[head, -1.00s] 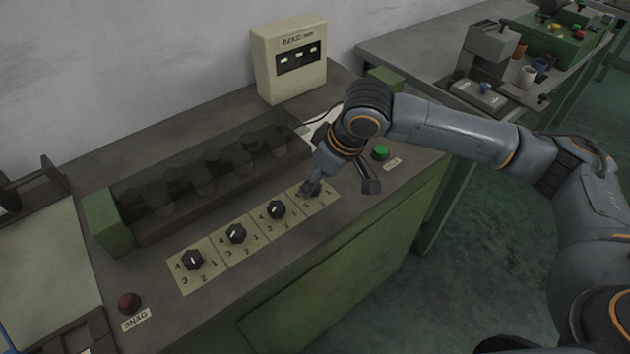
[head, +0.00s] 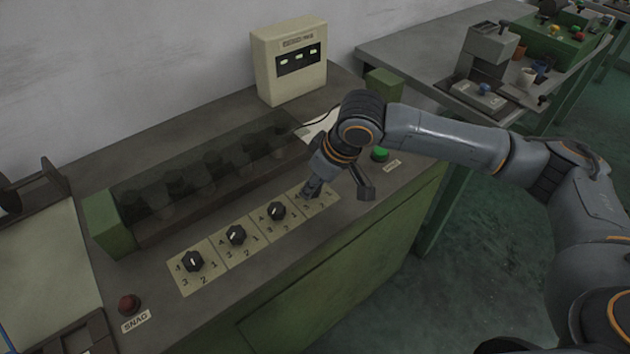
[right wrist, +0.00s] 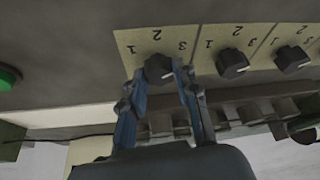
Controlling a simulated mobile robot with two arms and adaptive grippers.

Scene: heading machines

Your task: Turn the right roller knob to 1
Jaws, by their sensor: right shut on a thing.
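The right roller knob (right wrist: 158,66) is a small black knob on a cream plate marked 1, 2 and 3 in the right wrist view, which shows the panel upside down. My right gripper (head: 311,191) reaches down over this plate, the rightmost of the row. In the right wrist view its two blue-grey fingers stand on either side of the knob, shut on it. In the head view the gripper hides most of the knob and part of its numbers. I cannot read the knob's pointer with certainty. My left gripper is not in view.
Three similar knobs, the nearest to mine (head: 277,211), line up to the left. A green button (head: 380,154) lies right of the gripper, a red one (head: 129,303) at far left. Behind are dark-covered rollers (head: 205,168) and a cream display box (head: 288,62).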

